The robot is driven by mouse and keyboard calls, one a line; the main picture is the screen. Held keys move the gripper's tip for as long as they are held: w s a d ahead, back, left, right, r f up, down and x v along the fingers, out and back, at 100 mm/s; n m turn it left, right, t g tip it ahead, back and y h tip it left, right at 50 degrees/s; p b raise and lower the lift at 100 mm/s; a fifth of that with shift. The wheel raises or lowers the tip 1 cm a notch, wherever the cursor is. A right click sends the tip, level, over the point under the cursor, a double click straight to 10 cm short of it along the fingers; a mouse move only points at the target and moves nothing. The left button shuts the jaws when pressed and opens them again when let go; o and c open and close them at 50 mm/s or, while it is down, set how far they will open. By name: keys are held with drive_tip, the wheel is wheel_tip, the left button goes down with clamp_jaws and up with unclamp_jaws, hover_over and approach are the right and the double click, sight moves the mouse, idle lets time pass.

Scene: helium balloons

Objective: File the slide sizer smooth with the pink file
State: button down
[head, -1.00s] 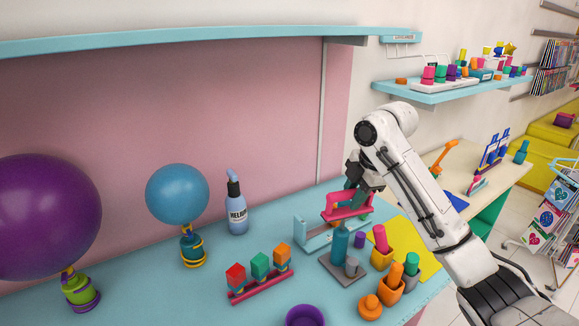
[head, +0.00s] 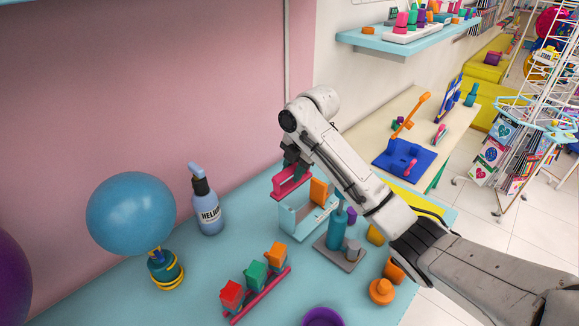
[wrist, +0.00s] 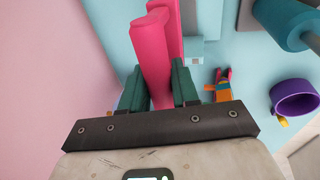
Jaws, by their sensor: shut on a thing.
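My gripper (head: 292,167) is shut on the pink file (head: 291,183) and holds it above the table. The slide sizer, a light blue frame (head: 287,219) with an upright orange piece (head: 318,191), stands on the table just below and right of the file. The file is over the sizer's left, back end. I cannot tell whether they touch.
In front are a teal cylinder on a grey base (head: 336,230), a pink rail (head: 262,296) of coloured blocks and a purple cup (head: 322,317). A blue balloon (head: 130,213) floats at left.

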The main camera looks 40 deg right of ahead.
sight(284, 188)
drive_tip(key=shift+r+p, duration=0.15)
drive_tip(key=shift+p, duration=0.15)
drive_tip(key=shift+f+b, duration=1)
drive_tip(key=shift+f, duration=0.85)
drive_tip(key=shift+f, duration=0.15)
drive_tip(key=shift+f, duration=0.6)
drive_tip(key=shift+a+r+p, duration=0.15)
drive_tip(key=shift+a+p, duration=0.25)
drive_tip(key=shift+a, duration=0.4)
drive_tip(key=shift+a+r+p, duration=0.15)
drive_tip(key=shift+a+p, duration=0.2)
drive_tip(key=shift+a, duration=0.4)
drive_tip(key=shift+s+a+f, duration=0.1)
drive_tip(key=shift+a, duration=0.1)
drive_tip(key=shift+a+f+p, duration=0.1)
drive_tip(key=shift+a+p, duration=0.35)
drive_tip(key=shift+a, duration=1.3)
